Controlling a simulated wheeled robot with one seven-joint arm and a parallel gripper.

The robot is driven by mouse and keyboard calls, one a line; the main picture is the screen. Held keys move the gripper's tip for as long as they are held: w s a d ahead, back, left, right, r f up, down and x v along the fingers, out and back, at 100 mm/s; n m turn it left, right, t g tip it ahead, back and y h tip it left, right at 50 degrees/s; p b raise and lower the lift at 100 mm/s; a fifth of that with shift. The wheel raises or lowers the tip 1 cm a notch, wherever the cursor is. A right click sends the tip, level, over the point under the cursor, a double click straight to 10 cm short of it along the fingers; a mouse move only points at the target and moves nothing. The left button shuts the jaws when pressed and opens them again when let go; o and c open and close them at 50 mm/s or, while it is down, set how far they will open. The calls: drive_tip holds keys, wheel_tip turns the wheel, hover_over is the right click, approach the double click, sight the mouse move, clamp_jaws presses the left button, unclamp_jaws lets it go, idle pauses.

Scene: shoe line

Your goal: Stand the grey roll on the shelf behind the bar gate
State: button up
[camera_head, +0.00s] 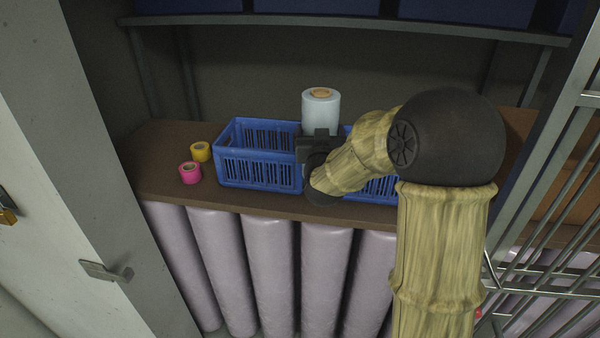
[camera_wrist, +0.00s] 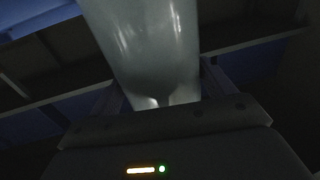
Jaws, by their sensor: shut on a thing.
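The grey roll (camera_head: 321,112) is pale and glossy with a brown core at its top, and it stands about upright in the head view. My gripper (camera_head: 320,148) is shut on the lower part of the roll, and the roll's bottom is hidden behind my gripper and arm. In the wrist view the roll (camera_wrist: 150,45) rises from between the jaws. The brown shelf (camera_head: 265,207) runs below, and I cannot tell whether the roll touches it. The bar gate (camera_head: 550,225) with metal bars is at the right of the head view.
A blue crate (camera_head: 262,174) stands on the shelf left of my gripper, and another blue crate (camera_head: 384,188) is partly hidden behind my arm. A yellow roll (camera_head: 200,152) and a pink roll (camera_head: 190,174) sit at the left. Several wrapped rolls (camera_head: 270,260) stand below the shelf.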

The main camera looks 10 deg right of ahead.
drive_tip(key=shift+f+p, duration=0.95)
drive_tip(key=shift+f, duration=1.9)
drive_tip(key=shift+s+a, duration=0.1)
drive_tip(key=shift+f+p, duration=0.75)
drive_tip(key=shift+f, duration=1.3)
